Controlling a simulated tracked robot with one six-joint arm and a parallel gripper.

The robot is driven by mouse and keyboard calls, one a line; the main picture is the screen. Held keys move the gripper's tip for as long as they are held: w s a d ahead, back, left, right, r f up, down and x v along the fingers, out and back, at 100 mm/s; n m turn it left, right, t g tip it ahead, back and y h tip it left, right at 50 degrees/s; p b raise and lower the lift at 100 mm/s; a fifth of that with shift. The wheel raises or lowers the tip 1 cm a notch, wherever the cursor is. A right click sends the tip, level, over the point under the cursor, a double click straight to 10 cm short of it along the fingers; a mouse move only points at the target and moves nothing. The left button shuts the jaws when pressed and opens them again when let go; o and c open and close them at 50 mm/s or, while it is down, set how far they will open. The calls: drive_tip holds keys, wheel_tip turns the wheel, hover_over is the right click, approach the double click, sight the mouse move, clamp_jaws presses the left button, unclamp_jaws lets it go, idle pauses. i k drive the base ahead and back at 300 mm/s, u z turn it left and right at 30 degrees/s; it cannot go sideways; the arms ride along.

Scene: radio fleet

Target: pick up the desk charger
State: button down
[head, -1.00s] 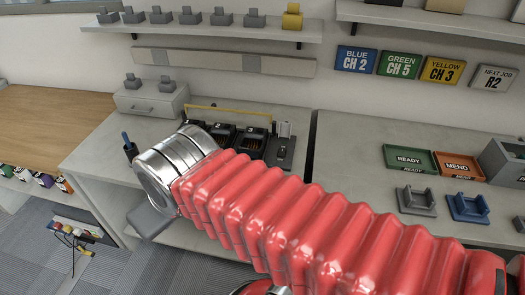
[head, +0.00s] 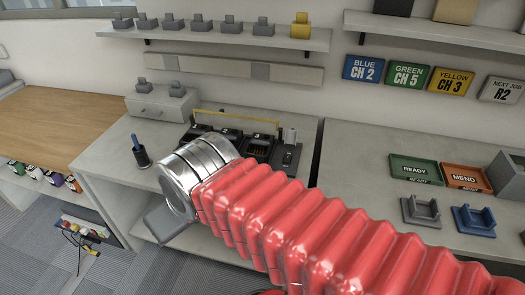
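A dark charger block with several numbered slots (head: 259,147) stands at the back of the grey desk, partly hidden by my arm. At its right end is a separate-looking dark grey unit (head: 286,156) with a pale upright piece on it. I cannot tell for sure which of these is the desk charger. My arm's metal collar is in front of the block and overlaps its lower left in the picture. Below the collar a flat grey piece, seemingly part of my gripper (head: 168,223), shows near the desk's front edge. Its fingers cannot be made out, and no held object shows.
A pen cup (head: 141,155) stands at the desk's left. A yellow bar (head: 217,117) runs behind the chargers. To the right are a green READY tray (head: 416,170), an orange MEND tray (head: 466,177), a grey cradle (head: 421,212) and a blue cradle (head: 474,221).

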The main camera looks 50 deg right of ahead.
sight(258, 148)
drive_tip(key=z, duration=2.15)
drive_tip(key=k, duration=0.8)
drive_tip(key=u, duration=0.6)
drive_tip(key=i, duration=0.45)
drive_tip(key=z, duration=0.05)
